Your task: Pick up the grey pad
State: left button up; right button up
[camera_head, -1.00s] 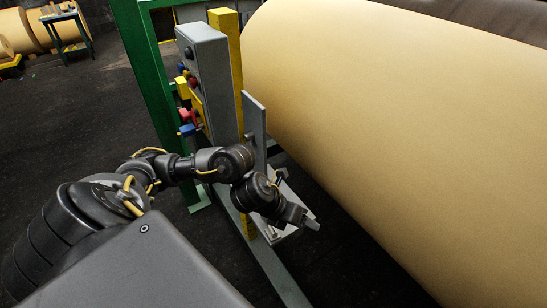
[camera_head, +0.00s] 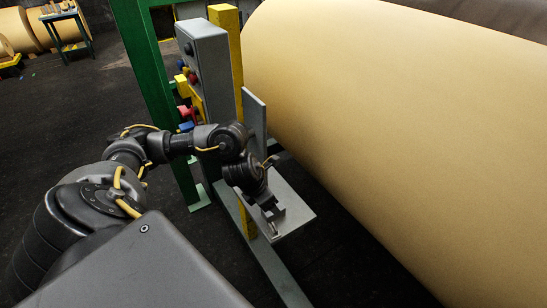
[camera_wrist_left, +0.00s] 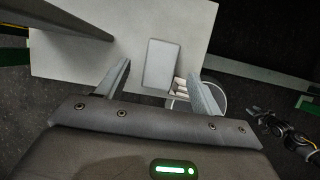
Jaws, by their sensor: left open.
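The grey pad (camera_wrist_left: 161,65) is a small flat rectangle in the left wrist view. It appears over a pale grey plate, and I cannot tell if it lies flat on it. My left gripper (camera_wrist_left: 160,70) is open, with one finger on each side of the pad and a gap to both. In the head view my left gripper (camera_head: 271,215) points down over the grey plate (camera_head: 297,213) at the foot of the stand. I cannot make out the pad there; the gripper likely hides it.
A grey control box (camera_head: 209,65) with coloured buttons and a yellow post (camera_head: 227,25) stand behind my left arm. A grey upright panel (camera_head: 255,115) rises close beside my wrist. A large tan roll (camera_head: 400,120) fills the right. A green post (camera_head: 150,95) stands left.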

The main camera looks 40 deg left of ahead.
pick_arm(q)
jog(key=x, duration=0.4)
jog(key=shift+s+f, duration=0.2)
jog(key=shift+f, duration=0.1)
jog(key=shift+w+f, duration=0.2)
jog(key=shift+f, duration=0.2)
jog(key=shift+d, duration=0.1)
jog(key=c, duration=1.1)
jog(key=shift+r, duration=0.1)
